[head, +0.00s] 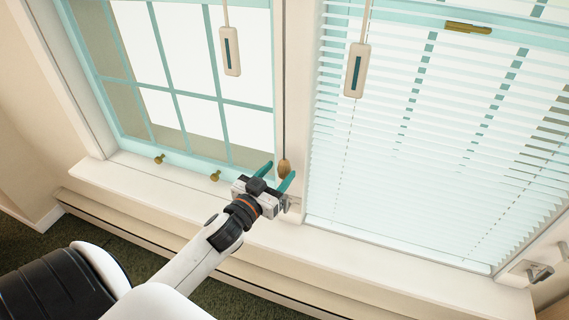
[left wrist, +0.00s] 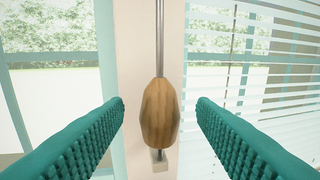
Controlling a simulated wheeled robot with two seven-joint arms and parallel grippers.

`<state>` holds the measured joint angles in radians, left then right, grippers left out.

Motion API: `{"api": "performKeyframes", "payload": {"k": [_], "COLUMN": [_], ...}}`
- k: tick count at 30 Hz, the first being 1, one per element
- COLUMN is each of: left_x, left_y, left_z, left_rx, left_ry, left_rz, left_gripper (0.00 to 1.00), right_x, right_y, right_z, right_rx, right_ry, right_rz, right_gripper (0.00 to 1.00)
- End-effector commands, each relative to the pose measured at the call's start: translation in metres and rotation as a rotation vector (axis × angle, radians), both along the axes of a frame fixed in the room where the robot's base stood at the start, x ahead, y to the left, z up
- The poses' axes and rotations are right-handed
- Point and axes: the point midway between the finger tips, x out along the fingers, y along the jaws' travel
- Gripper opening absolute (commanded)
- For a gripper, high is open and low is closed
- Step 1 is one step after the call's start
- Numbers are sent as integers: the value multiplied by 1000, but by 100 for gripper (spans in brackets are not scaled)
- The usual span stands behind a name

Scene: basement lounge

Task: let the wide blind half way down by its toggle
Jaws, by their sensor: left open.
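A wooden toggle (head: 284,167) hangs on a thin cord in front of the post between the two windows. My left gripper (head: 276,176) is open at the toggle, its teal fingers pointing towards the post. In the left wrist view the toggle (left wrist: 160,113) hangs upright between the fingertips (left wrist: 161,105), with a gap on each side. A white slatted blind (head: 400,150) covers most of the right window, its slats spread down close to the sill. The top of the blind is out of frame. My right gripper is not in view.
Two pale pendants with dark slots hang on cords, one before the left window (head: 230,52) and one before the blind (head: 356,70). The white sill (head: 140,177) runs below. The left window has brass knobs (head: 215,176) low on its frame.

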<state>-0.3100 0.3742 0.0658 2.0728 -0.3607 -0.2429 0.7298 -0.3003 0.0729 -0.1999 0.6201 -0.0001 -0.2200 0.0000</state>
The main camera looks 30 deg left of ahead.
Motion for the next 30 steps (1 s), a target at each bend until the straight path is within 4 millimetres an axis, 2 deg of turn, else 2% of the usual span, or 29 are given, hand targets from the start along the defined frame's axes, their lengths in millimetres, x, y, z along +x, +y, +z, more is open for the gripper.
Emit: {"api": "performKeyframes", "payload": {"k": [3,7,19,28,30], "left_x": [18,30,35,35,35], "left_y": [1,2,1,1,1], "left_z": [1,1,0,0,0], "left_rx": [2,2,1,1,1], "left_ry": [-1,0,1,1,1], "left_rz": [0,1,0,0,0], "left_gripper": [51,51,50,1,0], "right_x": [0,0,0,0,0], "right_y": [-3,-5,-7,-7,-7], "right_z": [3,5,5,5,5], "right_rx": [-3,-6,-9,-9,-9], "right_ry": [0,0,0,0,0], "right_rz": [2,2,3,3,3], "right_gripper": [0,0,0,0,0]}}
